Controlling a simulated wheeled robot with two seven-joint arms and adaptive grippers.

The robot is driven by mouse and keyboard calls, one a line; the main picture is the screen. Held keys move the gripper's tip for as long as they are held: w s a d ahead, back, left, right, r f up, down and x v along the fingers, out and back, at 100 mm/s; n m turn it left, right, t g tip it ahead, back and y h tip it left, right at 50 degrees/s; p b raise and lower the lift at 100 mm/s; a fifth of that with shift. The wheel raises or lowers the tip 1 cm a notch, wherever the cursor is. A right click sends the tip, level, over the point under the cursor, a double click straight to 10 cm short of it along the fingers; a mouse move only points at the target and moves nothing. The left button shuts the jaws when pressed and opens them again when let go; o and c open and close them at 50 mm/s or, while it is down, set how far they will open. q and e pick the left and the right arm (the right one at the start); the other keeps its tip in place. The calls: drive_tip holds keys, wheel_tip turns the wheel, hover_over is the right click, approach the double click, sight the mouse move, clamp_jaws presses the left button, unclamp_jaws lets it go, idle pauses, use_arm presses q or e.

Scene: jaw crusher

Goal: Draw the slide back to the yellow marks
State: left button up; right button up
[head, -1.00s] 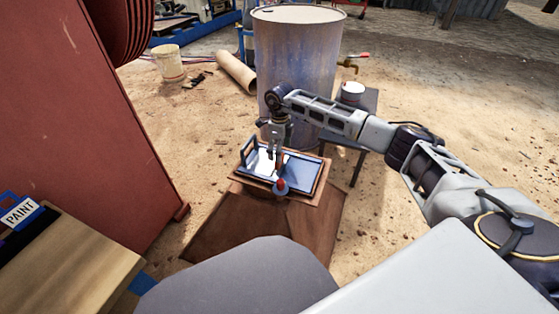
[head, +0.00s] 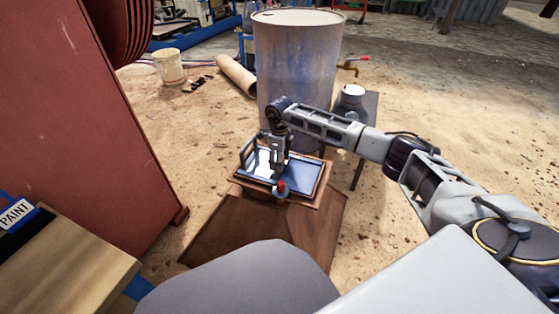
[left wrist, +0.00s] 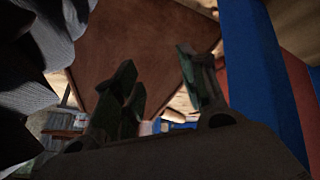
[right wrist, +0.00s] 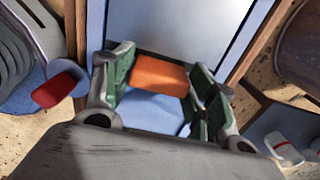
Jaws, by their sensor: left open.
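A flat pale-blue panel (head: 305,178), which looks like the slide, lies in a brown wooden frame (head: 316,202) on a brown stand in the head view. The panel also fills the top of the right wrist view (right wrist: 180,25). An orange block (right wrist: 158,75) sits on it. My right gripper (head: 278,174) is low over the panel. In the right wrist view its open fingers (right wrist: 160,82) are on either side of the orange block; contact is unclear. My left gripper (left wrist: 160,85) is open and empty before a brown surface; the head view does not show it. I cannot make out yellow marks.
A red knob (head: 281,188) stands at the frame's near edge. A dark handle (head: 248,152) rises at the left. A large blue-grey drum (head: 298,65) stands just behind. A red machine wall (head: 85,120) is on the left, with a wooden table (head: 65,265) below it.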

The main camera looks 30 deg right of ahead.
drive_tip(key=c, duration=0.9)
drive_tip(key=shift+s+d+p, duration=0.2)
drive_tip(key=shift+p, duration=0.1)
drive_tip(key=shift+s+d+p, duration=1.5)
drive_tip(key=shift+s+d, duration=0.05)
drive_tip(key=shift+s, duration=0.1)
use_arm(q)
wheel_tip(320, 180, up, 8)
drive_tip(key=a+g+y, duration=0.1)
drive_tip(key=shift+s+a+m+g, duration=0.25)
drive_tip(key=shift+a+m+g, duration=0.1)
drive_tip(key=shift+m+g, duration=0.05)
use_arm(e)
drive_tip(key=shift+s+d, duration=0.35)
drive_tip(key=shift+s, duration=0.1)
use_arm(q)
drive_tip(key=shift+r, duration=0.1)
use_arm(e)
drive_tip(key=o, duration=1.5)
drive_tip(key=shift+w+a+r, duration=0.1)
drive_tip(key=shift+r, duration=0.05)
